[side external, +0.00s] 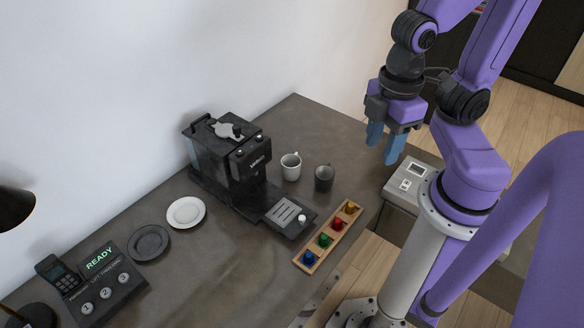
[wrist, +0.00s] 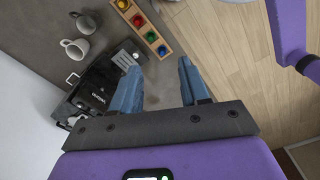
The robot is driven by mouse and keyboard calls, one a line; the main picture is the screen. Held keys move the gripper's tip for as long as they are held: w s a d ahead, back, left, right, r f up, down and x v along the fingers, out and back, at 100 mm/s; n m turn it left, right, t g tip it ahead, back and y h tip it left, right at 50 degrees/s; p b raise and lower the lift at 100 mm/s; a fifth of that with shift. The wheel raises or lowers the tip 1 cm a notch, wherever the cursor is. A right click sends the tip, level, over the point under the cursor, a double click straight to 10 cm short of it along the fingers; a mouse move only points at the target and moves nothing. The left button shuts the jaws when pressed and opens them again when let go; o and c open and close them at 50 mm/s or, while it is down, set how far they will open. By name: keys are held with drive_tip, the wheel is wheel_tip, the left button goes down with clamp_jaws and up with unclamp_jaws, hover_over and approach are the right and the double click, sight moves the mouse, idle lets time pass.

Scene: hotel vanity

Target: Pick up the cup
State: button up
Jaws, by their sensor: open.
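Two cups stand upright on the dark counter beside the coffee machine. The white cup (side external: 291,166) is nearer the machine, and the dark grey cup (side external: 324,177) is just right of it. In the wrist view the white cup (wrist: 76,48) and the grey cup (wrist: 86,22) are at the upper left. My gripper (side external: 384,150) has blue fingers, is open and empty, and hangs in the air to the right of both cups. The wrist view shows the two fingers (wrist: 158,88) spread apart, with nothing between them.
The black coffee machine (side external: 222,155) stands against the wall. A wooden rack (side external: 319,251) holds several coloured capsules near the counter edge. A white plate (side external: 186,212), a dark plate (side external: 149,242) and a button panel (side external: 104,288) are at left. The counter's far corner (side external: 305,115) is clear.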

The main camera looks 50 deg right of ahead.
drive_tip(key=o, duration=0.7)
drive_tip(key=n+t+h, duration=0.8)
drive_tip(key=n+t, duration=0.3)
drive_tip(key=n, duration=0.6)
approach(289, 160)
drive_tip(key=x, duration=0.4)
drive_tip(key=shift+w+d, duration=0.15)
drive_tip(key=shift+w, duration=0.15)
